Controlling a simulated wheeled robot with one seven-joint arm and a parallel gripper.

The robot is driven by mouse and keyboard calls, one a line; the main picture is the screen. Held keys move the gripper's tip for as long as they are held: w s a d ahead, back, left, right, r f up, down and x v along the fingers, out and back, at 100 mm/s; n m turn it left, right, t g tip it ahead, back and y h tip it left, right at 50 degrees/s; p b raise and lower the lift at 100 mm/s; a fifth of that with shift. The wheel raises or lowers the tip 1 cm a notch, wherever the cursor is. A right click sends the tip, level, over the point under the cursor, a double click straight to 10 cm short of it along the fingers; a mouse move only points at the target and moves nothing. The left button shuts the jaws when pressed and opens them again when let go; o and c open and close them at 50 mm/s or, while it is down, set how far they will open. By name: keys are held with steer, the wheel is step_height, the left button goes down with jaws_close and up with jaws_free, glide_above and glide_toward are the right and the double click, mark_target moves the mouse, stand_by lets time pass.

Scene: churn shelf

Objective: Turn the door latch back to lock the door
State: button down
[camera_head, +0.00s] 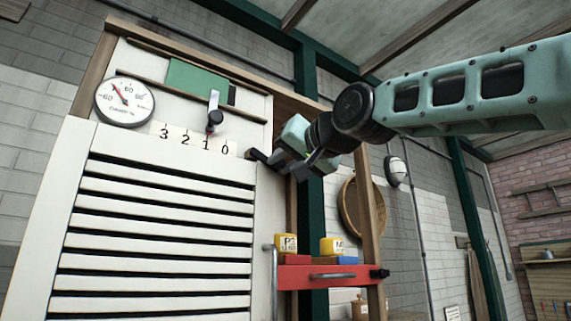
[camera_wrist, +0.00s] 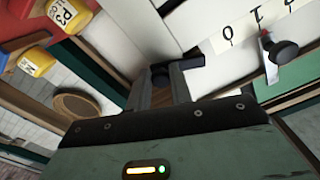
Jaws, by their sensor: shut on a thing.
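The door latch (camera_head: 258,156) is a short black bar at the upper right edge of the white slatted door (camera_head: 72,215). In the head view it lies nearly level, sloping slightly down to the right. My gripper (camera_head: 292,169) comes from the right and is shut on the latch's right end. In the wrist view the fingers of my gripper (camera_wrist: 160,88) close around the dark latch (camera_wrist: 189,62), whose bar reaches right over the white panel. The fingers hide the gripped part and the pivot is not clear.
Left of the latch are a lever with a black knob (camera_head: 214,118), a 3-2-1-0 scale (camera_head: 193,140) and a round dial (camera_head: 124,101). Below my gripper is a red shelf (camera_head: 318,286) bearing yellow blocks (camera_head: 333,246). A wooden post (camera_head: 367,215) stands right of it.

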steer(key=m, duration=0.1)
steer(key=f+m+b, duration=0.1)
steer(key=m, duration=0.1)
steer(key=shift+s+a+f+b, duration=0.2)
steer(key=shift+a+f+b, duration=0.05)
steer(key=shift+a+b, duration=0.05)
steer(key=m+b, duration=0.1)
steer(key=a+m+b, duration=0.1)
steer(key=m, duration=0.1)
steer(key=s+f+m, duration=0.1)
steer(key=shift+a+b, duration=0.15)
steer(key=shift+b, duration=0.25)
steer(key=m, duration=0.1)
steer(key=m+b, duration=0.1)
steer(key=a+m, duration=0.1)
steer(key=shift+s+f+m+b, duration=0.2)
steer(key=shift+s+m+b, duration=0.1)
steer(key=shift+m+b, duration=0.1)
steer(key=shift+s+a+m+b, duration=0.15)
steer(key=shift+a+m+b, duration=0.1)
steer(key=shift+m, duration=0.4)
steer(key=shift+s+a+m+b, duration=0.15)
steer(key=shift+a+m+b, duration=0.1)
steer(key=shift+m, duration=0.4)
steer(key=shift+r, duration=0.1)
steer(key=c, duration=1.3)
jaws_free()
steer(key=shift+s, duration=0.1)
